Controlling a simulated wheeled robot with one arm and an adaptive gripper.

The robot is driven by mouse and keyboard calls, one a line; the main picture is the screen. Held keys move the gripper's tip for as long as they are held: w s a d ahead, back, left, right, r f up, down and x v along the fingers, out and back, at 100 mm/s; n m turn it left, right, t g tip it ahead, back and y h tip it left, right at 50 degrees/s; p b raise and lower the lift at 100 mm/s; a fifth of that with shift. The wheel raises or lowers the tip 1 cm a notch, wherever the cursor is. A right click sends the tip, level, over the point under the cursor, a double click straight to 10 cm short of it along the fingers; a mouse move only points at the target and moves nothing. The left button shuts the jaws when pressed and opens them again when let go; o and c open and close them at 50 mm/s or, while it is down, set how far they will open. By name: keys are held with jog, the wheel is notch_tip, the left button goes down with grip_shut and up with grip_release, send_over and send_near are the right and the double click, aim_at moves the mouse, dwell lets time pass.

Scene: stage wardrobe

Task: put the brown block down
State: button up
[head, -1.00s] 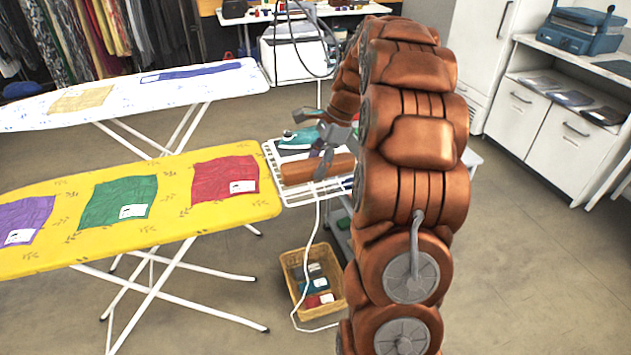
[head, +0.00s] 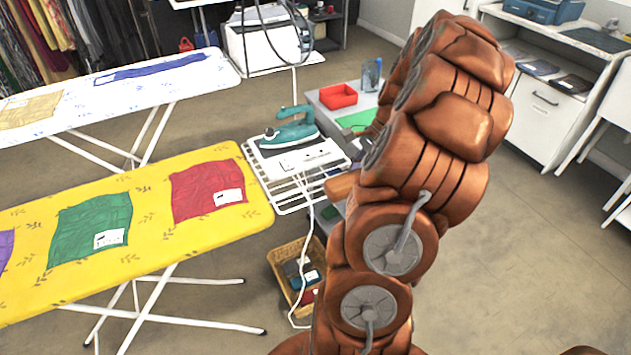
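The brown block (head: 342,187) shows only as a short rounded end, just left of my arm. The rest of it is hidden behind the arm. It appears near the right side of the white wire rack on the ironing board's end, and I cannot tell whether it touches anything beneath. My gripper is hidden behind my copper-coloured arm, so its fingers and its hold on the block cannot be seen.
A teal iron (head: 291,130) stands on the white wire rack (head: 283,190). A yellow ironing board (head: 150,232) lies left; a wicker basket (head: 288,268) stands below.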

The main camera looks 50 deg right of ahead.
jog(key=s, duration=0.2)
jog(key=shift+s+d+f, duration=0.2)
jog(key=shift+s+f, duration=0.1)
jog(key=shift+f, duration=0.1)
jog(key=p, duration=0.4)
send_over(311, 186)
jog(key=d, duration=0.2)
jog(key=shift+s+a+f, duration=0.15)
jog(key=shift+f, duration=0.25)
jog(key=shift+s+a+f, duration=0.1)
jog(key=shift+f, duration=0.3)
jog(key=shift+f+p, duration=0.55)
jog(key=shift+f, duration=1.25)
jog(key=shift+f, duration=0.1)
jog(key=o, duration=1.4)
